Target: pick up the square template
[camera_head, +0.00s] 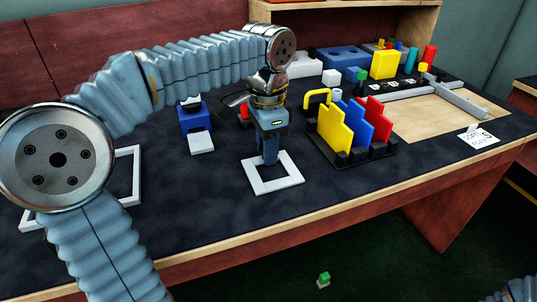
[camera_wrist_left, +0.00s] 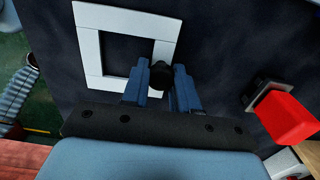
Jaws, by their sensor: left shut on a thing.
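The square template, a white open square frame (camera_head: 281,186), is on the dark table top below my left gripper (camera_head: 270,160). I cannot tell whether it touches the table. In the left wrist view the frame (camera_wrist_left: 90,50) shows beyond the fingers, its near right corner partly hidden by them. My left gripper (camera_wrist_left: 161,76) is shut on a small dark knob (camera_wrist_left: 158,72) at that corner, which looks like part of the template. Only a bit of my right arm shows at the lower right of the head view; its gripper is out of view.
A larger white frame (camera_head: 130,175) lies at left, partly behind my arm. A blue block with a white plate (camera_head: 196,122) stands behind left. A rack with yellow, blue and red plates (camera_head: 350,156) stands close at right. Table is clear in front.

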